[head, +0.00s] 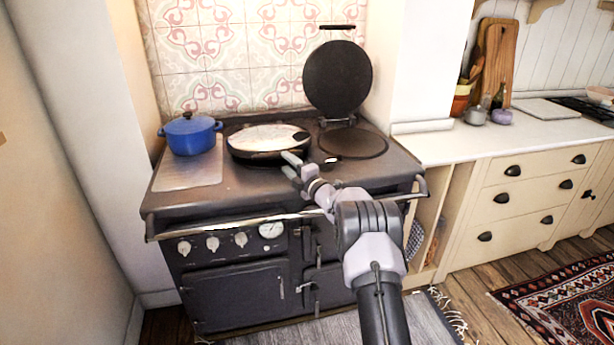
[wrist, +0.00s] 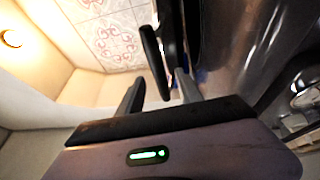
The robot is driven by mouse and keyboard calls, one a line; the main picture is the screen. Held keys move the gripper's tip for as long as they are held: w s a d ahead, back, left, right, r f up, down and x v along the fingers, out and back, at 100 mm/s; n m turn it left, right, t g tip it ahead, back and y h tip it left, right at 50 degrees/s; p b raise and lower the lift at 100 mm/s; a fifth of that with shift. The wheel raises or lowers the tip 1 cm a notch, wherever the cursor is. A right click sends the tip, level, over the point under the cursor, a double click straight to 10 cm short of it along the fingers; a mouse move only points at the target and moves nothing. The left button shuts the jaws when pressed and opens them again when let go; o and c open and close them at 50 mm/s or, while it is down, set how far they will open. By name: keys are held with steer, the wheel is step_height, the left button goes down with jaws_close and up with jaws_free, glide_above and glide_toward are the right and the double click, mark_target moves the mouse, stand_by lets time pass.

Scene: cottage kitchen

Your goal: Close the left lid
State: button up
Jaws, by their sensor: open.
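The left lid (head: 268,138) is a round lid with a shiny pale top and a dark rim. In the head view it lies low and nearly flat over the left side of the range top; I cannot tell whether it is fully seated. My gripper (head: 288,164) is open at its front right edge. In the wrist view a dark bar (wrist: 154,62), which looks like a lid handle, stands between the two fingers of my gripper (wrist: 160,88). I cannot tell whether a finger touches it.
The right lid (head: 337,78) stands upright behind the bare right hotplate (head: 353,143). A blue pot (head: 190,134) stands left of the left lid. A rail (head: 240,226) runs along the range's front. A white counter (head: 480,140) is to the right.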

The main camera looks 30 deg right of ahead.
steer(key=r+p+v, duration=0.1)
steer(key=p+v, duration=0.1)
steer(key=v, duration=0.9)
steer(key=shift+s+f, duration=0.3)
steer(key=shift+f, duration=0.2)
steer(key=shift+c, duration=0.4)
